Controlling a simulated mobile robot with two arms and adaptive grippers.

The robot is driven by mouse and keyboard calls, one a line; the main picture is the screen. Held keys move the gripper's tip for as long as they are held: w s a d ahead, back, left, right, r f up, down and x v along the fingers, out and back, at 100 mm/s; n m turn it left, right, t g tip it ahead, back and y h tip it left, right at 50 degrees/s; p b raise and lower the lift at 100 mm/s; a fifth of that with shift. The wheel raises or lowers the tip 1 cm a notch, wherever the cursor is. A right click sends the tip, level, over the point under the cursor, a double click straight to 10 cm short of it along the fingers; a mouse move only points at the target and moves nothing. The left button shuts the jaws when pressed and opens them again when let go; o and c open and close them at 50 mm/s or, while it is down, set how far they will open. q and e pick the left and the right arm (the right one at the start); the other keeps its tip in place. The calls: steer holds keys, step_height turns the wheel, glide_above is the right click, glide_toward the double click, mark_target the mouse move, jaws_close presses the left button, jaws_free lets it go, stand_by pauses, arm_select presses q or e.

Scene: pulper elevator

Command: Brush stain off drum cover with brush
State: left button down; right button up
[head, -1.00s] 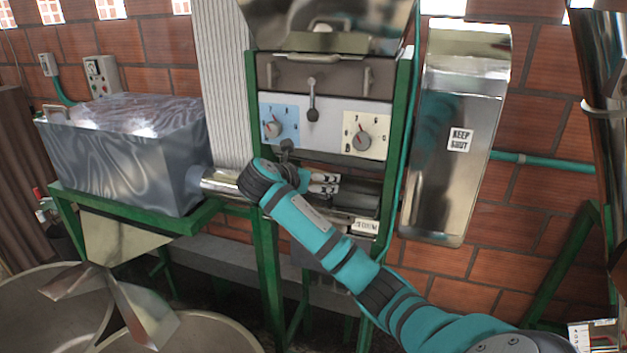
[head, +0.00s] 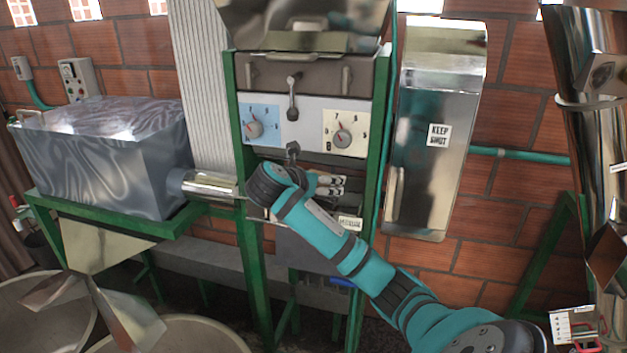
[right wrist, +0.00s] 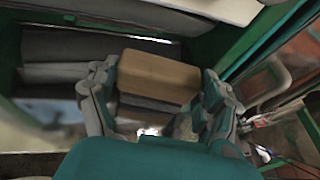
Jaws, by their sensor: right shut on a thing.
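My right gripper (head: 328,185) reaches into the opening below the dial panel of the green-framed machine. In the right wrist view its fingers (right wrist: 157,84) are shut on the sides of a tan, wooden-looking block, which I take as the brush (right wrist: 158,77). Its bristles are hidden from me. A grey, rounded surface, probably the drum cover (right wrist: 60,74), lies behind and left of the brush. I cannot tell whether the brush touches it. No stain can be made out clearly. My left gripper is not in view.
The dial panel (head: 300,124) sits just above my right gripper. Green posts (head: 374,170) flank the opening. A metal chute marked "KEEP SHUT" (head: 415,185) stands to the right. A metal tank (head: 105,150) and pipe (head: 208,184) are at the left.

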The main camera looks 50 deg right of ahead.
steer(key=shift+s+d+f, duration=0.1)
steer(key=shift+s+d, duration=0.35)
steer(key=shift+s, duration=0.4)
steer(key=shift+s+d, duration=0.45)
steer(key=shift+s, duration=0.4)
steer(key=shift+s+d, duration=0.25)
steer(key=shift+s, duration=0.6)
steer(key=shift+a, duration=0.45)
